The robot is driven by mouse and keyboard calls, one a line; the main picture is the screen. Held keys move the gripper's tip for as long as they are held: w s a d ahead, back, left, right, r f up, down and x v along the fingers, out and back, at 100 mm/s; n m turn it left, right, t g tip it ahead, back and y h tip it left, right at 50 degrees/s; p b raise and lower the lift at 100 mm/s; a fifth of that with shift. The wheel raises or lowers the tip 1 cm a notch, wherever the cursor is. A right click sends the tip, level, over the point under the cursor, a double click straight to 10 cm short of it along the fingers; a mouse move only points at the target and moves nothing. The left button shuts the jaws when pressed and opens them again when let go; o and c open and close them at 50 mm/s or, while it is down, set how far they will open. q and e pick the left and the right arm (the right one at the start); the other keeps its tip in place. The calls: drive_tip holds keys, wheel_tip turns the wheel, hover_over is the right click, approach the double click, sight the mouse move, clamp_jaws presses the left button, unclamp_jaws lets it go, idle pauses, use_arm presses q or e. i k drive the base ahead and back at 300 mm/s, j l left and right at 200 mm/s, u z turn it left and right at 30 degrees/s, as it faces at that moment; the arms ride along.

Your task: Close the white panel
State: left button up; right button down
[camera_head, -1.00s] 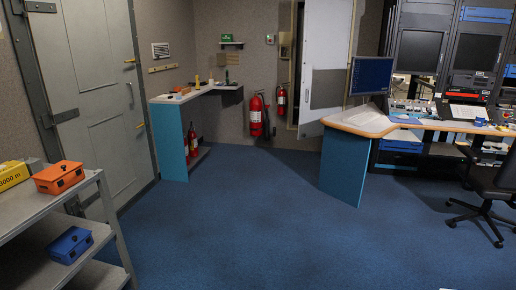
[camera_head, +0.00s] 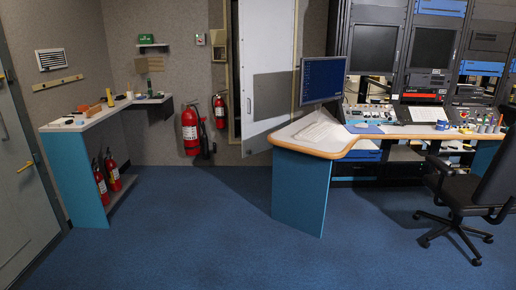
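A tall white panel (camera_head: 268,45) stands at the back, left of the console racks. It looks like a hinged door and stands open. A dark narrow opening with a light frame (camera_head: 233,70) shows along its left side. A grey rectangle covers part of the panel's lower half. The desk and a monitor stand in front of its lower right side, and the monitor hides part of that edge. Neither of my grippers shows in the view.
A wood-edged desk (camera_head: 325,145) with a monitor (camera_head: 323,80) stands right of the panel. An office chair (camera_head: 470,195) is at the right. Fire extinguishers (camera_head: 190,130) hang left of the opening. A blue-sided counter (camera_head: 75,175) is at the left. The blue floor (camera_head: 180,230) between is clear.

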sight(266, 27)
drive_tip(key=i, duration=1.15)
drive_tip(key=i+u, duration=0.1)
drive_tip(key=i, duration=1.05)
drive_tip(key=i+j+u, duration=0.1)
drive_tip(key=i+u, duration=0.15)
drive_tip(key=i, duration=0.55)
drive_tip(key=i+u, duration=0.25)
drive_tip(key=i, duration=0.55)
drive_tip(key=i+l+u, duration=0.2)
drive_tip(key=i, duration=0.55)
